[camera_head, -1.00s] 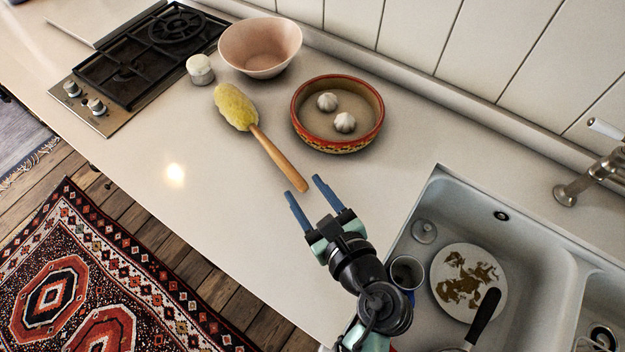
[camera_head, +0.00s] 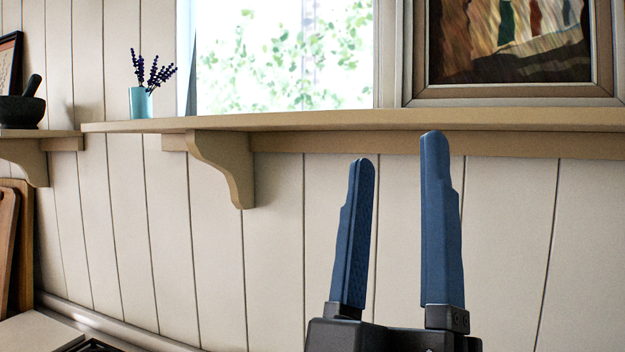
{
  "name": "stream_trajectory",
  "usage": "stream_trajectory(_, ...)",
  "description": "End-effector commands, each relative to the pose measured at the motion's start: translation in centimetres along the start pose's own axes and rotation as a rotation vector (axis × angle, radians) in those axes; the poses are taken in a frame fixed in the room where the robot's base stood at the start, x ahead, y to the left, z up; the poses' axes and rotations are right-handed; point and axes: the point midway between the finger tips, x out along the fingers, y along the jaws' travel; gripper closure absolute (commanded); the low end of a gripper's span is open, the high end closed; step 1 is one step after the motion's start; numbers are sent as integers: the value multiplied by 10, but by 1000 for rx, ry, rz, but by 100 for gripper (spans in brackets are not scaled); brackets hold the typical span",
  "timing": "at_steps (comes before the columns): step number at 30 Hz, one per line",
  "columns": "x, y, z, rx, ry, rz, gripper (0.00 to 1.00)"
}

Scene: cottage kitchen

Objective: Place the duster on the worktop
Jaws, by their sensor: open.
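My gripper (camera_head: 398,150) is open and empty. Its two blue fingers point up in front of the panelled wall, with the tips near the height of the shelf edge. The duster is out of view now. Of the worktop (camera_head: 35,335), only a small part seems to show at the bottom left, and the rest is outside the picture.
A long wooden shelf (camera_head: 330,121) on brackets runs along the wall behind my fingers. A blue vase with lavender (camera_head: 141,102) and a dark mortar with pestle (camera_head: 22,108) stand on shelves at left. Wooden boards (camera_head: 8,245) lean at the far left. A framed picture (camera_head: 512,45) is above.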

Motion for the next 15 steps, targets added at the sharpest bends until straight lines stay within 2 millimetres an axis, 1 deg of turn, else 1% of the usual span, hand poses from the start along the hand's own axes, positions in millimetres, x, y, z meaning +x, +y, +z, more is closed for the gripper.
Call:
stream_trajectory(1,8,4,-12,182,-13,-14,45)
stream_trajectory(3,13,1,-24,403,-35,-58,45)
stream_trajectory(6,16,-6,-42,632,-55,-127,45)
stream_trajectory(10,16,-13,-56,782,-71,-189,45)
stream_trajectory(15,16,-16,-60,817,-77,-206,45)
